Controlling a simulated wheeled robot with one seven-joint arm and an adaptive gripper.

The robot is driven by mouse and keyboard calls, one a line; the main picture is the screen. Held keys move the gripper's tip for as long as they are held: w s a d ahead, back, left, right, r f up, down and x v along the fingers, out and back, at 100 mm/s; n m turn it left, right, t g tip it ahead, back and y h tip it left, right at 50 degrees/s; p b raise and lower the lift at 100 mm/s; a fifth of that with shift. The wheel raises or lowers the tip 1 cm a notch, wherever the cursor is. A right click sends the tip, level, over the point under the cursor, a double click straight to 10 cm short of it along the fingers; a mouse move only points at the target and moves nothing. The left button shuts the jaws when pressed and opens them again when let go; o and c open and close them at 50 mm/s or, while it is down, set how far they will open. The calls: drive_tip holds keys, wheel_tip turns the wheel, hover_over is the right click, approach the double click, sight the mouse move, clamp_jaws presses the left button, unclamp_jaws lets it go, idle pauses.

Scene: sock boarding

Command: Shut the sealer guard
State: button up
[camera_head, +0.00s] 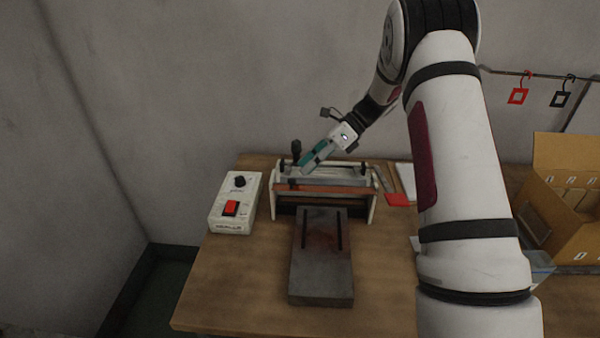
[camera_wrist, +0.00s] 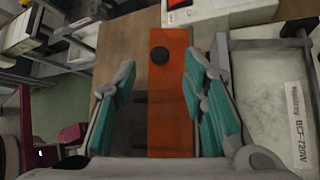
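The sealer (camera_head: 373,206) stands on the bench with pale side plates and a dark bar across its front. Its orange guard (camera_head: 320,188) shows as a narrow strip across the machine; in the wrist view the guard (camera_wrist: 170,125) is a broad orange panel with a round black knob (camera_wrist: 159,55). I cannot tell the guard's exact angle. My gripper (camera_head: 306,164) is over the back left of the sealer, pointing down and left. In the wrist view its teal-padded fingers (camera_wrist: 158,72) are well apart, with the guard and knob showing between them, and nothing gripped.
A white control box (camera_head: 233,208) with a red switch stands left of the sealer. A dark grey slotted block (camera_head: 321,270) sits in front. A cardboard box (camera_head: 565,200) is at the right. Red and black tags hang on a wall rail. The bench's front left is clear.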

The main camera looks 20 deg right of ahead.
sight(299, 187)
drive_tip(key=shift+p+x, duration=0.35)
drive_tip(key=shift+x, duration=1.7)
drive_tip(key=shift+c, duration=0.3)
clamp_jaws()
